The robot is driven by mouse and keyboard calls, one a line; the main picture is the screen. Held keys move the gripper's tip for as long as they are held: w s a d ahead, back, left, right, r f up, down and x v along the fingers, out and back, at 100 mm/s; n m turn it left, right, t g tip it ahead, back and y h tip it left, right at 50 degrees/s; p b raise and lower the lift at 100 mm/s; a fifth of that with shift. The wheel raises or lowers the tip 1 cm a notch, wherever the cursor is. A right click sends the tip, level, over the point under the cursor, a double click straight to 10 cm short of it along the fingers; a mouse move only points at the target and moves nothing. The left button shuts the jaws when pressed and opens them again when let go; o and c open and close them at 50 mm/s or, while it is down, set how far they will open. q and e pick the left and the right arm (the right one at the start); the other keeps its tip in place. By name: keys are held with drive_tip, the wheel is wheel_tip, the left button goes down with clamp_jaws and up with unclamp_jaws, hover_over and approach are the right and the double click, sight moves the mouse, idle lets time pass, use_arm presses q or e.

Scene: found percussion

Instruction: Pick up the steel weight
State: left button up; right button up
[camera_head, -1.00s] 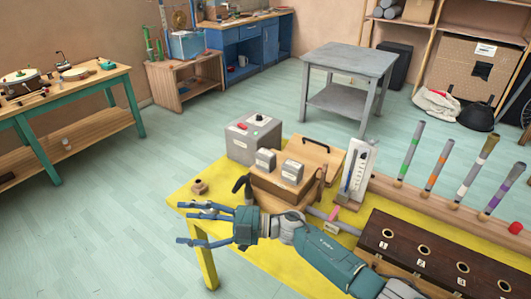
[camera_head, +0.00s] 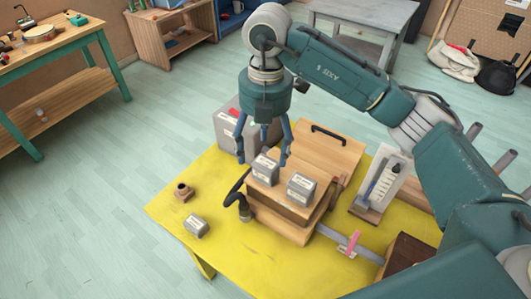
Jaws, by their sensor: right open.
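Two grey metal block weights with pale labels sit on top of a wooden box: a left one (camera_head: 264,171) and a right one (camera_head: 301,189). A third, similar grey block (camera_head: 196,227) lies on the yellow table (camera_head: 268,268) near its left edge. I cannot read the labels to tell which is the steel weight. My right gripper (camera_head: 265,157) points down with its fingers spread, at the left block on the box. I cannot tell whether the fingers touch it. My left gripper is not in view.
The wooden box (camera_head: 285,222) has a dark hook-shaped handle (camera_head: 238,190) at its left. A grey box (camera_head: 229,126) stands behind the gripper. A small brown pot (camera_head: 183,193) and a white upright gauge (camera_head: 383,180) stand on the table. The table's front left is fairly clear.

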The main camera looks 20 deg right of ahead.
sight(266, 162)
drive_tip(key=shift+w+d+f+h+p, duration=0.3)
drive_tip(key=shift+w+d+f, duration=0.2)
drive_tip(key=shift+d, duration=0.2)
wheel_tip(266, 162, down, 3)
drive_tip(key=shift+s+r+p, duration=0.1)
drive_tip(key=shift+r+p, duration=0.1)
drive_tip(key=shift+p, duration=0.1)
drive_tip(key=shift+s+a+f, duration=0.1)
drive_tip(key=shift+f, duration=0.5)
drive_tip(key=shift+f+p, duration=0.35)
drive_tip(key=shift+p, duration=0.1)
drive_tip(key=f+p, duration=0.1)
drive_tip(key=f, duration=0.1)
drive_tip(key=w+f, duration=0.1)
drive_tip(key=shift+f+p, duration=0.35)
drive_tip(key=shift+p, duration=0.05)
drive_tip(key=shift+s+f, duration=0.1)
drive_tip(key=shift+f, duration=0.35)
